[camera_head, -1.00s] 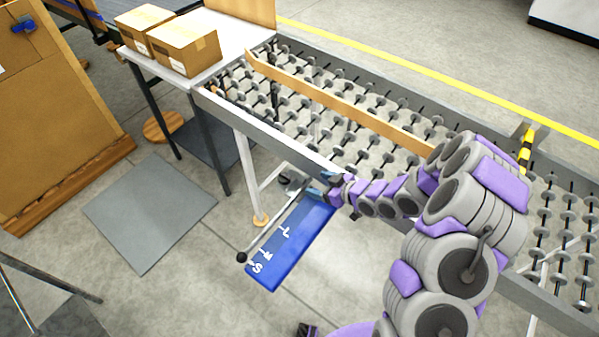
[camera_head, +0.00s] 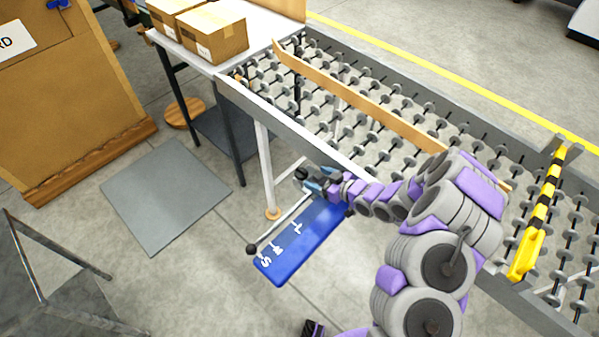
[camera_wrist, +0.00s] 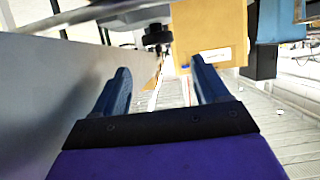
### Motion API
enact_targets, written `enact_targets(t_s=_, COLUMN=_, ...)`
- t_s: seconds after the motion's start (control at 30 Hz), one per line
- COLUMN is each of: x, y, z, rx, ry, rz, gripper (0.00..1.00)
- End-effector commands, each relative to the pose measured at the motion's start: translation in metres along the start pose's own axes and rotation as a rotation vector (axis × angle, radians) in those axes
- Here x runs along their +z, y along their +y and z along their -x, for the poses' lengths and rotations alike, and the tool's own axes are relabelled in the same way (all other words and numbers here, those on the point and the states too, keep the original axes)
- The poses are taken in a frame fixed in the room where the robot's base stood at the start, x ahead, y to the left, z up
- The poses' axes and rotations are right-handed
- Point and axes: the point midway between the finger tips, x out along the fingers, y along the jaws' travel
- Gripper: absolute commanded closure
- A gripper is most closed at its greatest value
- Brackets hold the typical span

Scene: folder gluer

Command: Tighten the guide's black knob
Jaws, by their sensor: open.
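A dark round knob (camera_head: 301,173) sits just past my fingertips, below the near rail of the roller conveyor. In the wrist view a black knob (camera_wrist: 157,36) hangs ahead, roughly centred between my fingers and beyond their tips. My gripper (camera_head: 316,184) is open, with blue fingers, and nothing is between them. It also shows in the wrist view (camera_wrist: 161,72). The wooden guide strip (camera_head: 355,97) lies lengthwise over the conveyor rollers. How the knob joins the guide is hidden.
A blue board (camera_head: 300,243) marked S, M, L hangs below my forearm, with a black ball-ended rod (camera_head: 252,249) beside it. The conveyor's near rail (camera_head: 290,130) runs above my gripper. Boxes (camera_head: 213,34) stand on a table. A yellow-black bar (camera_head: 541,215) crosses the conveyor.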

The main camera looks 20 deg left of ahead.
Motion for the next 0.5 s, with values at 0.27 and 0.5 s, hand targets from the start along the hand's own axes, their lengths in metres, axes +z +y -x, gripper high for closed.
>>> enact_targets(t_s=0.27, x=0.001, y=-0.002, z=-0.044, rx=-0.001, ry=-0.003, rz=0.005, gripper=0.26)
enact_targets(t_s=0.5, x=0.001, y=-0.001, z=-0.077, rx=0.001, ry=-0.004, rz=0.004, gripper=0.26)
